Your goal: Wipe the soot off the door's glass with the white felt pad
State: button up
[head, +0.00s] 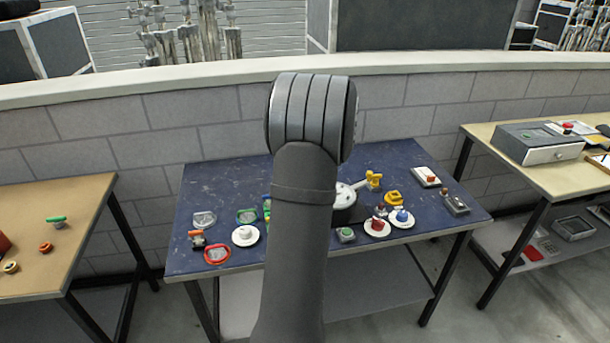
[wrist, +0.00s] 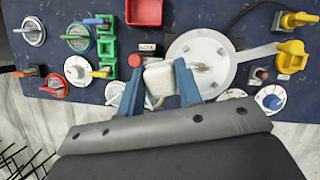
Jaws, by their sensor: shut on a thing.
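My gripper (wrist: 158,74) shows in the wrist view with its two blue fingers shut on the white felt pad (wrist: 159,82). The pad is over the left edge of a round white door (wrist: 213,46) with a pale face. A small dark smudge (wrist: 204,69) of soot shows on the face, just right of the right finger. I cannot tell whether the pad touches the door. In the head view my arm hides the gripper, the pad and most of the door; part of the door's light rim and handle (head: 350,187) shows right of the arm.
A blue table (head: 420,160) carries several dials, plates and coloured handles. In the wrist view a red bin (wrist: 145,12) is above the pad, green blocks (wrist: 106,45) are left, and a yellow fitting (wrist: 291,57) and blue knob (wrist: 271,99) are right.

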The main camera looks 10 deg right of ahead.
jog(key=shift+w+d+f+m+h, duration=0.1)
jog(key=shift+d+f+m+h, duration=0.15)
jog(key=shift+d+f+m, duration=0.5)
jog(key=shift+d+f+m+h, duration=0.2)
jog(key=shift+f+m, duration=0.2)
jog(key=shift+f, duration=0.6)
jog(key=shift+w+d+f+m+h, duration=0.1)
jog(key=shift+d+f+m+h, duration=0.15)
jog(key=shift+d+f+m, duration=0.5)
jog(key=shift+a+f, duration=0.25)
jog(key=shift+f, duration=0.85)
jog(key=shift+d+f, duration=0.1)
jog(key=shift+d, duration=0.75)
jog(key=shift+c, duration=0.3)
jog(key=shift+d, duration=2.4)
jog(key=shift+a, duration=3.2)
notch_tip(320, 180, up, 8)
jog(key=shift+r, duration=0.1)
jog(key=shift+a+n, duration=0.1)
jog(key=shift+n, duration=0.2)
